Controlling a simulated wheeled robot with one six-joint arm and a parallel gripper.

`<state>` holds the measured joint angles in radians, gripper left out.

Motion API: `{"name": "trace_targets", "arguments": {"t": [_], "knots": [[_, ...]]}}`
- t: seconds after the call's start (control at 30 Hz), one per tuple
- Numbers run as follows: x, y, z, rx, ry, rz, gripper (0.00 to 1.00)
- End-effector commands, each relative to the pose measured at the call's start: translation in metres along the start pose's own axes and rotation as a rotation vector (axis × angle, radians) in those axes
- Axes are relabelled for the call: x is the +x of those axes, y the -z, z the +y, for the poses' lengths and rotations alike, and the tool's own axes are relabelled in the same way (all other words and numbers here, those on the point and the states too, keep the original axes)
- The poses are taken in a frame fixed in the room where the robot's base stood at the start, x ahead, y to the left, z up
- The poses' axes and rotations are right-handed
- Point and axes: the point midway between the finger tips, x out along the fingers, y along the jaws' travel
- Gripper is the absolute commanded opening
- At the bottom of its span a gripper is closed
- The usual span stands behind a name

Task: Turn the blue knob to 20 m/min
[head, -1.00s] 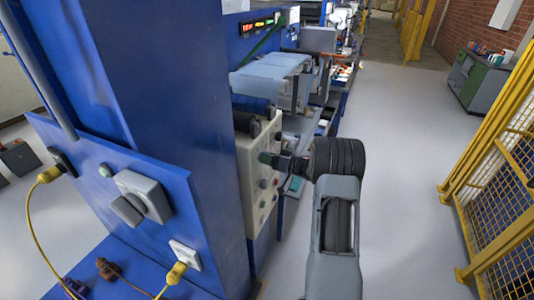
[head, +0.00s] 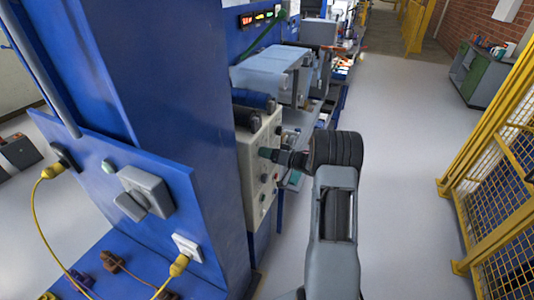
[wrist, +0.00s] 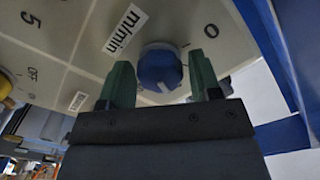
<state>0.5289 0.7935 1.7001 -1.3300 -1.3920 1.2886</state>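The blue knob (wrist: 158,68) sits on a pale control panel (wrist: 75,55) in the wrist view, with a small light mark on its lower side. A "0" is printed to its upper right, an "m/min" label to its upper left and a "5" at far left. My gripper (wrist: 161,80) has its two green fingers apart, one on each side of the knob, with gaps visible between fingers and knob. In the head view my gripper (head: 268,153) is at the face of the panel (head: 247,185); the blue knob is hidden there.
A yellow knob (wrist: 6,85) shows at the wrist view's left edge. Several smaller controls sit lower on the panel in the head view. A blue machine frame (head: 185,110) stands left of my arm. A yellow mesh fence (head: 505,190) is at right, with clear floor (head: 400,150) between.

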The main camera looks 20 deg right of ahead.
Motion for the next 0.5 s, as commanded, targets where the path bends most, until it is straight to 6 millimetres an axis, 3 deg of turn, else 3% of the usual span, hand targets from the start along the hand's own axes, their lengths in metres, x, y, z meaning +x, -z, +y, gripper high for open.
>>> {"name": "trace_targets", "arguments": {"t": [0.1,0.37,0.5], "knots": [[0.000,0.000,0.000,-0.001,0.000,0.000,0.69],[-0.002,0.001,0.000,-0.001,-0.001,0.001,0.69],[-0.014,0.000,0.002,-0.001,-0.003,0.001,0.69]]}}
